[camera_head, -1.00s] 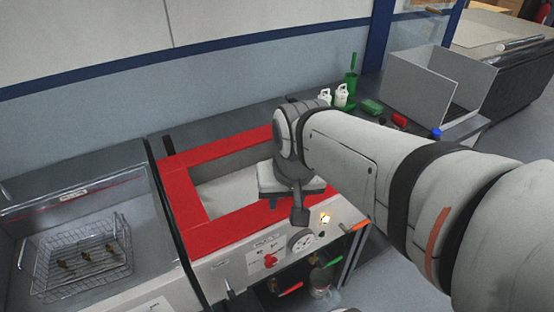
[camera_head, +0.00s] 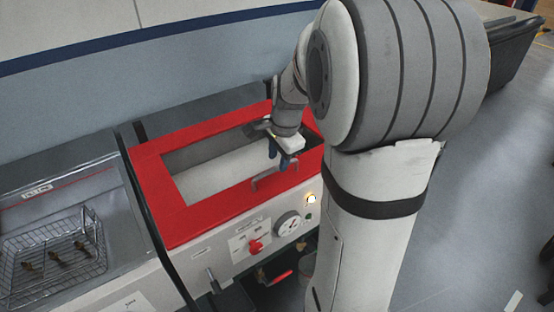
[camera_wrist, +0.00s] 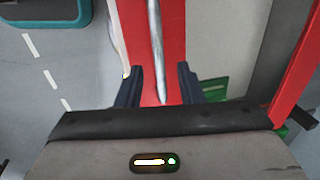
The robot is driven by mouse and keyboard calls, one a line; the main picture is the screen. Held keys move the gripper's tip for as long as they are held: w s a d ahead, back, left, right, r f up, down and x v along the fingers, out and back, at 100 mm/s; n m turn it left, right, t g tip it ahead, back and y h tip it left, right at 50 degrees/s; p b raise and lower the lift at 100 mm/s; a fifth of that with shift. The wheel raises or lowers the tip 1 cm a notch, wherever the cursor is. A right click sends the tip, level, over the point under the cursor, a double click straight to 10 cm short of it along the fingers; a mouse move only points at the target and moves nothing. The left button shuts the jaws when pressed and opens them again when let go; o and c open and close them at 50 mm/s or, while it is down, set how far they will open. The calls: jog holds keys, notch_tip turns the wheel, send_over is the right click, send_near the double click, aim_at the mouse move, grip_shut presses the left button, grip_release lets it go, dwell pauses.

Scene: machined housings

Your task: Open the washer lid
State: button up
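The washer has a red-framed lid (camera_head: 150,190) lying flat and closed around a pale middle area; I cannot tell if a clear pane fills it. A grey bar handle (camera_head: 270,178) stands on the lid's front edge. My gripper (camera_head: 280,162) points down over the right part of the lid, close to the handle. In the wrist view, my gripper (camera_wrist: 159,88) has its two dark fingers apart over the red frame (camera_wrist: 130,40). The silvery handle bar (camera_wrist: 156,50) runs lengthwise into the gap between them. I cannot tell whether the fingertips reach down around it.
The front panel carries a red knob (camera_head: 255,246), a gauge (camera_head: 288,224) and a lit lamp (camera_head: 310,198). A basin with a wire basket (camera_head: 55,255) stands at the left. A blue-grey wall (camera_head: 150,75) rises behind. Open floor (camera_head: 450,240) lies at the right.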

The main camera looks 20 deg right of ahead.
jog(key=shift+w+f, duration=0.25)
jog(key=shift+f, duration=0.95)
grip_shut()
jog(key=shift+r, duration=0.1)
